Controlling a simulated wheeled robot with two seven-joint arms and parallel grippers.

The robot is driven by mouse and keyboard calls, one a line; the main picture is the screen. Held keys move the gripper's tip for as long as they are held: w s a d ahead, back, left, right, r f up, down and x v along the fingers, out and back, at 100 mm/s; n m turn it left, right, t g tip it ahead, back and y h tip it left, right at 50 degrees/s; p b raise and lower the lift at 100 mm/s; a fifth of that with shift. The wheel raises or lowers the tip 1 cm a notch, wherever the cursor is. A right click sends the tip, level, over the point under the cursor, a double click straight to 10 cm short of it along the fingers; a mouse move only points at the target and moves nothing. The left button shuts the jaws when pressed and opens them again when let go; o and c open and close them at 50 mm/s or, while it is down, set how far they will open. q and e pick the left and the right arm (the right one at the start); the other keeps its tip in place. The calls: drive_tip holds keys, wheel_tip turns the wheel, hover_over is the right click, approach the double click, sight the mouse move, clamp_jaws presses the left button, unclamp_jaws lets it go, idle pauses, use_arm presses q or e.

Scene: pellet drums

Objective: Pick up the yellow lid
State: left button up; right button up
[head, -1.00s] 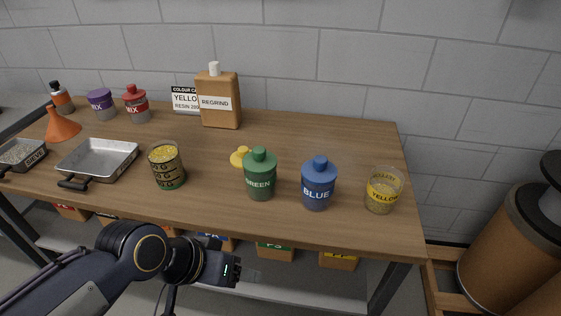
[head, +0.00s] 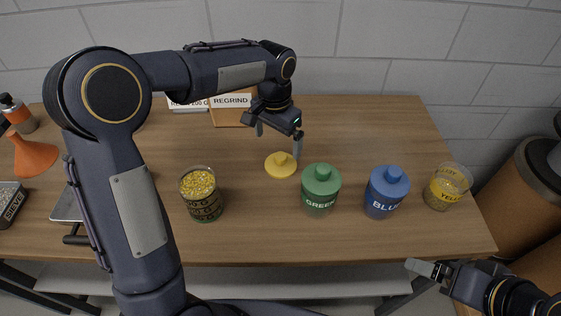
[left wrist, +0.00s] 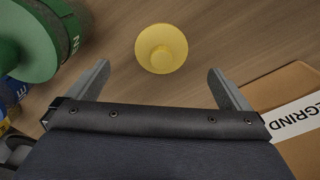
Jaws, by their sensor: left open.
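The yellow lid (head: 281,165) lies on the wooden table behind and left of the green bottle, with its knob up. My left gripper (head: 278,142) is above the table just behind the lid, fingers pointing down and apart. In the left wrist view the lid (left wrist: 161,48) shows beyond and between the two open fingertips (left wrist: 160,72), with nothing held. My right gripper (head: 425,268) shows at the lower right of the head view, in front of the table edge. Its jaw opening is not clear.
The green bottle (head: 320,190) stands close to the lid, with the blue bottle (head: 386,193) further right. A clear yellow-labelled cup (head: 447,187) is at the right end. A cup of yellow pellets (head: 201,196) stands left. The brown REGRIND container (head: 230,113) is behind.

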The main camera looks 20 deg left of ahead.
sight(280, 156)
use_arm(q)
drive_tip(key=shift+w+d+f, duration=0.5)
drive_tip(key=shift+w+f, duration=0.15)
drive_tip(key=shift+f, duration=0.2)
drive_tip(key=f, duration=0.2)
drive_tip(key=f+p, duration=0.1)
drive_tip(key=f, duration=0.4)
drive_tip(key=shift+a+f, duration=0.25)
drive_tip(key=c, duration=0.9)
